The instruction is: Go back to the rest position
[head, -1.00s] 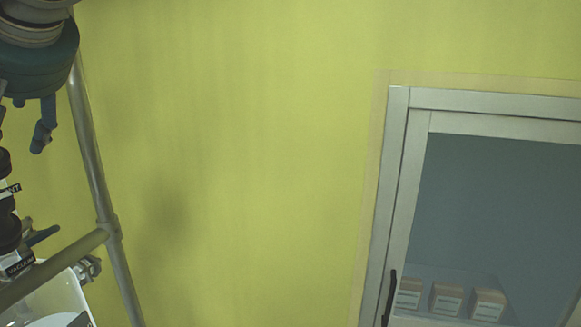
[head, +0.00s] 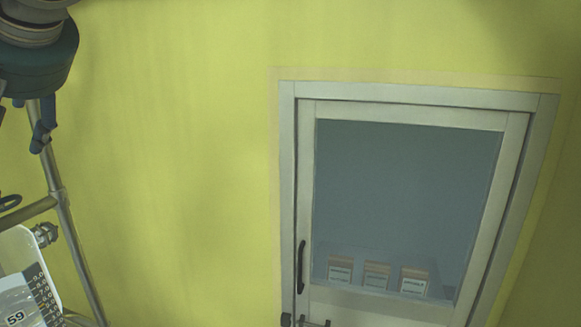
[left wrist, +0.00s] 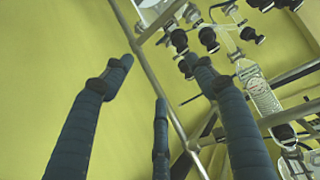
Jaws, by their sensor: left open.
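My left gripper shows its dark blue padded fingers in the left wrist view (left wrist: 157,78). The fingers are spread apart with nothing between them. In the head view a dark teal part of my left arm and a blue finger of the left gripper (head: 41,138) show at the upper left edge. The fingers are in front of the yellow wall and the reactor's metal frame (left wrist: 150,75); no contact is clear. My right gripper is in neither view.
The reactor's frame (head: 57,195) and a white vessel with a scale (head: 30,275) stand at the left. Glassware with black knobs (left wrist: 208,38) shows beyond the fingers. A glazed door (head: 405,210) is at the right, with small boxes (head: 376,275) behind its glass. Bare yellow wall (head: 180,150) lies between.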

